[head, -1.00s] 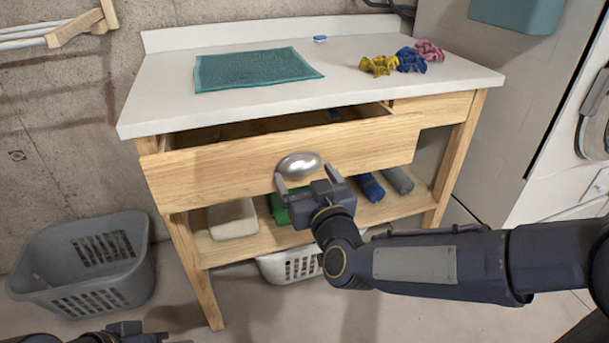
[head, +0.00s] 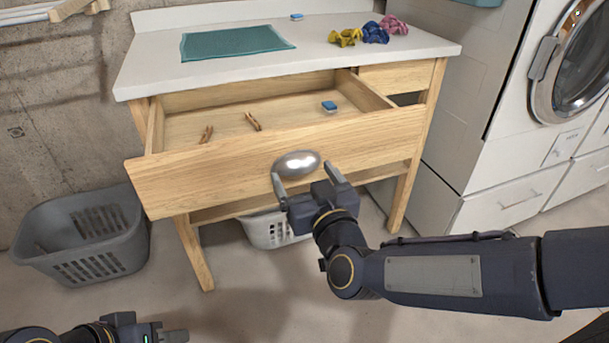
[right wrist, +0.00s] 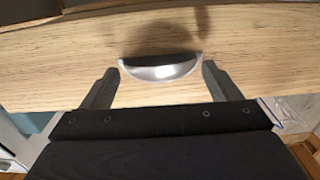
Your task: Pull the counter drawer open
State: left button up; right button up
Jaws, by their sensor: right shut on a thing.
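The wooden counter drawer (head: 200,176) is pulled well out, and its inside shows from above. A silver cup handle (head: 297,162) sits at the middle of its front. My right gripper (head: 304,176) is at the handle, one finger on each side, shut on it. In the right wrist view, the handle (right wrist: 160,70) lies between the two fingers (right wrist: 161,82). My left gripper (head: 172,336) is low at the bottom left, away from the drawer; its jaw opening is unclear.
Two brown clips (head: 253,121) and a blue item (head: 329,106) lie in the drawer. The white countertop (head: 300,50) holds a teal mat (head: 237,42) and scrunchies (head: 375,32). A grey basket (head: 85,240) stands left; a washer (head: 560,90) stands right.

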jog(key=o, duration=1.1)
jog(key=shift+o, duration=0.2)
jog(key=p+v, duration=0.1)
jog(key=v, duration=0.7)
jog(key=shift+p, duration=0.4)
jog(key=shift+w, duration=0.1)
